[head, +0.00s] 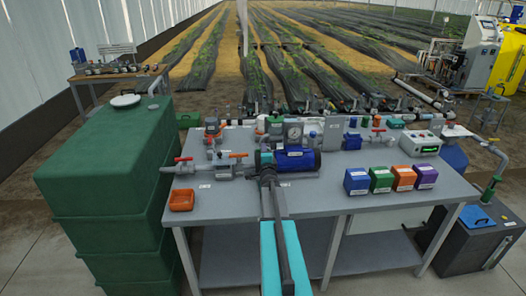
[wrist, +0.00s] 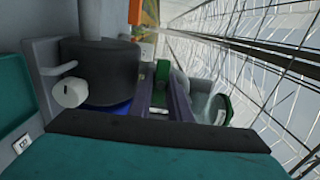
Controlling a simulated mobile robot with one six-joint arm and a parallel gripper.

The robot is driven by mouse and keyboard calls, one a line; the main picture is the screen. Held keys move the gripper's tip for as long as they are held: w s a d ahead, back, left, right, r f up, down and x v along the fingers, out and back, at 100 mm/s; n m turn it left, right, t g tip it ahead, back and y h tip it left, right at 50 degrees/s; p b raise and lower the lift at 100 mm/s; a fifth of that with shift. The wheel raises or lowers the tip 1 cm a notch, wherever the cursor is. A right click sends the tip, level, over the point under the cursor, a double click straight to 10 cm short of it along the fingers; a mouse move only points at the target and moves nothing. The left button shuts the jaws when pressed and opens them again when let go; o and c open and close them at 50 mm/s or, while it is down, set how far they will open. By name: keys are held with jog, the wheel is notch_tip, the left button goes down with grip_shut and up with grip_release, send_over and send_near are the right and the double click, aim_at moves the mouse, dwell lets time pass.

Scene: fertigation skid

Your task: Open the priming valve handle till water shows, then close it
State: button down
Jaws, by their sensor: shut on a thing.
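The pump with its blue motor (head: 296,159) stands on the grey bench. My gripper (head: 267,172) is at the pump's dark front end, below the gauge in the picture. In the wrist view my gripper's two fingers (wrist: 162,92) are close together on a small part, which I take to be the priming valve handle; the fingers mostly hide it. The dark round pump casing (wrist: 100,78) is just left of the fingers, with a white knob (wrist: 70,93) on it. I cannot make out the handle's angle, and no water is visible.
A red-handled valve (head: 184,160) and an orange-handled valve (head: 238,155) sit on the pipe left of the pump. A green tank (head: 105,165) stands left.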

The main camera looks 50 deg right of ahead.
jog(key=shift+w+r+m, duration=0.1)
jog(key=shift+r+m, duration=0.15)
jog(key=shift+m, duration=0.05)
jog(key=c, duration=1.9)
grip_release()
jog(key=shift+o, duration=0.9)
jog(key=shift+f, duration=0.2)
jog(key=shift+s, duration=0.2)
jog(key=b+v, duration=0.4)
jog(key=v, duration=0.9)
jog(key=shift+a, duration=0.2)
jog(key=shift+s, duration=0.2)
